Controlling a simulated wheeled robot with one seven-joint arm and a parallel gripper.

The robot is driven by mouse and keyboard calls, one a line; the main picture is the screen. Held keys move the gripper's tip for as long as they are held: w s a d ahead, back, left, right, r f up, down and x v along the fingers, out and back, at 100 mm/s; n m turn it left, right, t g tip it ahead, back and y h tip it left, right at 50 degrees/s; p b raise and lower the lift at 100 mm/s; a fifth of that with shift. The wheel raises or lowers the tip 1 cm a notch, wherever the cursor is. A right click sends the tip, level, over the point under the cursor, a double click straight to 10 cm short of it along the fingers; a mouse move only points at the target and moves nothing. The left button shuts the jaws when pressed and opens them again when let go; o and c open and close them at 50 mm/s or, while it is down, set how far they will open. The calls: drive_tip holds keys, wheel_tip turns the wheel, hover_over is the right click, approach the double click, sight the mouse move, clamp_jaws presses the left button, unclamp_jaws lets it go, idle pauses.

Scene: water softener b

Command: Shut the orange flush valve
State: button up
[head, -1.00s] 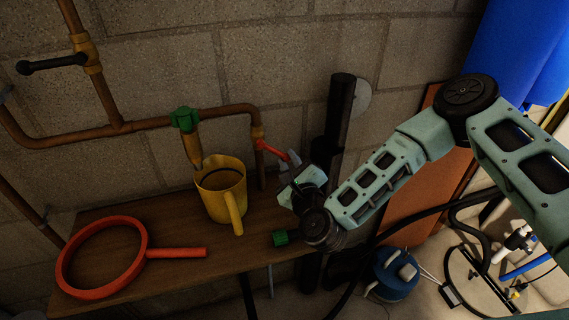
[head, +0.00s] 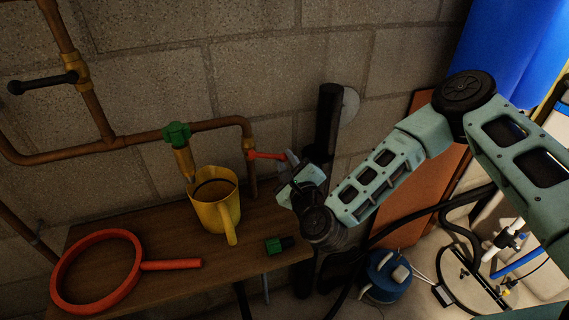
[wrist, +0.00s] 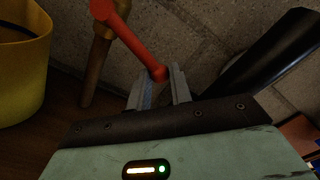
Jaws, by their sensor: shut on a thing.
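The flush valve's orange-red lever (head: 266,155) sticks out to the right from a brass fitting on the copper pipe (head: 250,180), close to level in the head view. My gripper (head: 290,159) is at the lever's free end, shut on it. In the wrist view the lever (wrist: 138,42) runs from upper left down to its rounded tip, which sits between the two fingers (wrist: 160,90). The valve's inner position cannot be seen.
A yellow jug (head: 214,204) stands left of the lever on a wooden shelf (head: 165,252). An orange ring wrench (head: 95,268) and a green-and-black item (head: 278,245) lie there too. A green knob (head: 176,132) sits above the jug. A black upright pipe (head: 328,125) stands behind my gripper.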

drive_tip(key=shift+o, duration=0.2)
drive_tip(key=shift+w+d+r+p, duration=0.15)
drive_tip(key=shift+r+p, duration=0.3)
drive_tip(key=shift+r, duration=0.25)
drive_tip(key=shift+s+d+r+p, duration=0.1)
drive_tip(key=shift+r+p, duration=0.35)
drive_tip(key=shift+r, duration=0.2)
drive_tip(key=o, duration=0.8)
drive_tip(key=shift+a, duration=0.1)
drive_tip(key=shift+o, duration=0.2)
drive_tip(key=shift+f, duration=0.1)
